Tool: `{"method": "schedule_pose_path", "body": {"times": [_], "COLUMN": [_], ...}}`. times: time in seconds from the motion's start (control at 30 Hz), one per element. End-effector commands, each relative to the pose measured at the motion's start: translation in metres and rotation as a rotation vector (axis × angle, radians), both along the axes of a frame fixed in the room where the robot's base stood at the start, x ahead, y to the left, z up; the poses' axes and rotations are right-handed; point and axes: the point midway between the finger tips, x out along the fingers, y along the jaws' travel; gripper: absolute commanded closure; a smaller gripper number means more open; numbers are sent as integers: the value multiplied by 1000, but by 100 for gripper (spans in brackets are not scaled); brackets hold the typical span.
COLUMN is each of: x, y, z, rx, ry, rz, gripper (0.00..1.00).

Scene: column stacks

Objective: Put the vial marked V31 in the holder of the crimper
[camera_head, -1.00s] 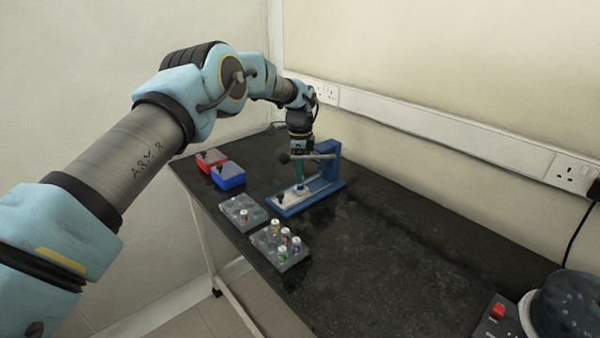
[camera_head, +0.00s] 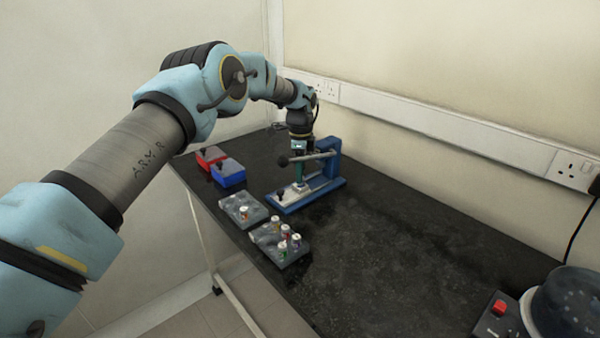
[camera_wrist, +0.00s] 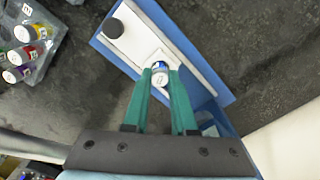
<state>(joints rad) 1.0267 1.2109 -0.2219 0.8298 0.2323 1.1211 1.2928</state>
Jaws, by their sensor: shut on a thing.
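My gripper (camera_wrist: 161,72) is shut on a small vial (camera_wrist: 160,69) with a white top and a blue band. The mark on its top is too small to read. The blue crimper (camera_head: 331,164) stands on the dark bench, and its white base plate (camera_wrist: 135,38) lies under the fingers in the wrist view. The vial is at a raised white block (camera_wrist: 152,54) on that plate, which looks like the holder. I cannot tell whether the vial is seated in it or just above it. In the head view, my gripper (camera_head: 300,181) is beneath the crimper's lever.
Two grey racks stand in front of the crimper, one holding several vials (camera_head: 281,243), the other one vial (camera_head: 243,211). A red box (camera_head: 210,157) and a blue box (camera_head: 229,173) stand at the left edge. The bench's right middle is clear.

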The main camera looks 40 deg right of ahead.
Motion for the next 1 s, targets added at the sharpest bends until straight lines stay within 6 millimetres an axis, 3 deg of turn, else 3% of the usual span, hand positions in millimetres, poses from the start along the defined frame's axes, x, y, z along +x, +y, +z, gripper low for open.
{"method": "schedule_pose_path", "body": {"times": [0.13, 0.17, 0.47, 0.63, 0.83, 1.0], "x": [-2, -2, -2, -2, -2, -2], "y": [0, 0, 0, 0, 0, 0], "z": [-1, -1, -1, -1, -1, -1], "rx": [0, 0, 0, 0, 0, 1], "ry": [3, 3, 3, 3, 3, 3], "rz": [-1, -1, -1, -1, -1, -1], "gripper": [100, 74, 40, 40, 20, 20]}}
